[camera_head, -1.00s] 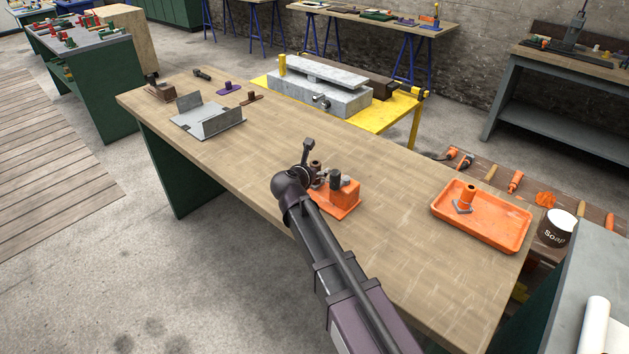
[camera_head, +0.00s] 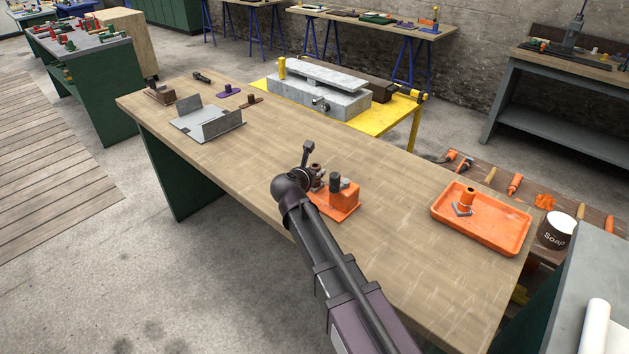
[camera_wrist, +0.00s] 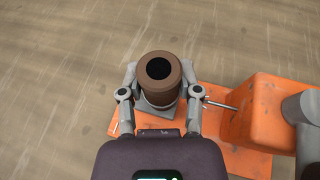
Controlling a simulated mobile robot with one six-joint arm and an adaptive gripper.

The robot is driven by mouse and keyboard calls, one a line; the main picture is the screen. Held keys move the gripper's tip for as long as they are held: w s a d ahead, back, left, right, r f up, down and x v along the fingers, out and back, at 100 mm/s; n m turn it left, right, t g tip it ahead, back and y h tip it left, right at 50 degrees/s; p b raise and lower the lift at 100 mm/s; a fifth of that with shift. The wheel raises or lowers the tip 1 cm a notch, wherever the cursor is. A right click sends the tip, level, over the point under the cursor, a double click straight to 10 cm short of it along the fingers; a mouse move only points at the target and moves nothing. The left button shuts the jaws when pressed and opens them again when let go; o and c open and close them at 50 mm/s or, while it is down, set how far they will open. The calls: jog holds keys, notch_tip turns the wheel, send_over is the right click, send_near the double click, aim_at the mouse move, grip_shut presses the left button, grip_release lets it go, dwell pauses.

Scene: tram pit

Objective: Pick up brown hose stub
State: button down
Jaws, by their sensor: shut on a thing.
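The brown hose stub (camera_wrist: 159,72) is a short brown cylinder with a dark round hole in its top. In the wrist view it stands upright between the two fingers of my gripper (camera_wrist: 160,95), which is shut on it from both sides. A grey square plate (camera_wrist: 147,108) shows under the stub. An orange block fixture (camera_wrist: 262,100) with a grey cylinder is just to the right. In the head view my gripper (camera_head: 312,176) is beside this orange fixture (camera_head: 342,200), and the brown stub is mostly hidden behind my wrist. I cannot tell whether the stub still touches its base.
An orange tray (camera_head: 515,240) holding an orange piece lies at the table's right end. A grey bracket (camera_head: 205,130) and small parts are at the far left. The middle of the wooden table (camera_head: 250,155) is clear. A yellow bench (camera_head: 390,118) stands behind.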

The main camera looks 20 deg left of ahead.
jog(key=shift+r, duration=0.2)
notch_tip(320, 180, up, 10)
jog(key=p, duration=1)
jog(key=shift+f, duration=0.25)
